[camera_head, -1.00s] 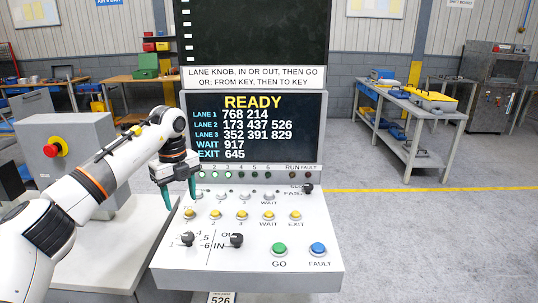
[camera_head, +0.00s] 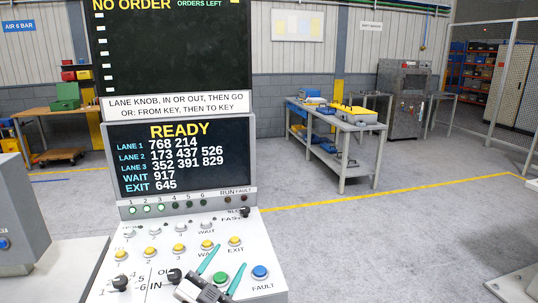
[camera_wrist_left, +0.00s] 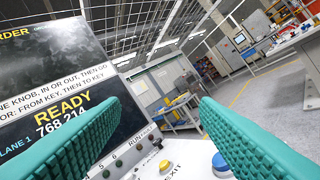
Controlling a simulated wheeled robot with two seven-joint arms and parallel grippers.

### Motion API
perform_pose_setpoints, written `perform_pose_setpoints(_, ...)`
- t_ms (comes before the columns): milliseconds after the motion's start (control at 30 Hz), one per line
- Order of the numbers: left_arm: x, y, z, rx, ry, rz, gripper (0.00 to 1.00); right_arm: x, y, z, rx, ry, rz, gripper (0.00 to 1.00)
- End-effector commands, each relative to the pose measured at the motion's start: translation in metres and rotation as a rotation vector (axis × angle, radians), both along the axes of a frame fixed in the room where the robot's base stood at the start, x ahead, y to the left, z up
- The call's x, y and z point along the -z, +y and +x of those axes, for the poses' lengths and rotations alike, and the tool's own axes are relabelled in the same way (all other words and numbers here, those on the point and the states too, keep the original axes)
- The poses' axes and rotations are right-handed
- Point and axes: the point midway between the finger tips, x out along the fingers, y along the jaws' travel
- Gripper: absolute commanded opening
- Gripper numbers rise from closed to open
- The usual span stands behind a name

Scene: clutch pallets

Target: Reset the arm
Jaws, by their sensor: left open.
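My left gripper (camera_head: 230,256) has two teal fingers. It is at the bottom of the head view, in front of the white control panel (camera_head: 112,262), its fingers apart and empty. The fingers cover part of the button area around the green GO button (camera_head: 221,279). The blue FAULT button (camera_head: 260,272) is just right of them. In the left wrist view the fingers (camera_wrist_left: 158,95) stand wide apart, with the screen and the blue button (camera_wrist_left: 221,163) beyond. I cannot tell whether they touch the panel. My right gripper is not in view.
The screen (camera_head: 181,158) reads READY and stands behind the panel; the board above reads NO ORDER. A grey box (camera_head: 22,235) is at the left edge. A workbench (camera_head: 335,121) with trays stands at the back right. Open floor lies right of the panel.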

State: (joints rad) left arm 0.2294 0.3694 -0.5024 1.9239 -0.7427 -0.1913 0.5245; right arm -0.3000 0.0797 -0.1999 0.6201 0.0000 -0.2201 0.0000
Motion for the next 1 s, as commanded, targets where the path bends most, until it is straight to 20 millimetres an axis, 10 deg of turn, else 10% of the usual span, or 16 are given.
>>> perform_pose_setpoints(200,0.113,0.083,-0.071,-0.409,0.582,-0.193,0.56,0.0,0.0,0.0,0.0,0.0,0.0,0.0)
perform_pose_setpoints(400,0.184,0.11,-0.161,-0.549,1.023,-0.195,0.56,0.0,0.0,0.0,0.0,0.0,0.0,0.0)
perform_pose_setpoints(900,0.23,0.114,-0.315,-0.556,1.612,-0.115,0.56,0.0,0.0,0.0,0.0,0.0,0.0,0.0)
perform_pose_setpoints(1000,0.256,0.113,-0.305,-0.558,1.614,-0.109,0.56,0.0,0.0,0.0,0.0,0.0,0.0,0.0)
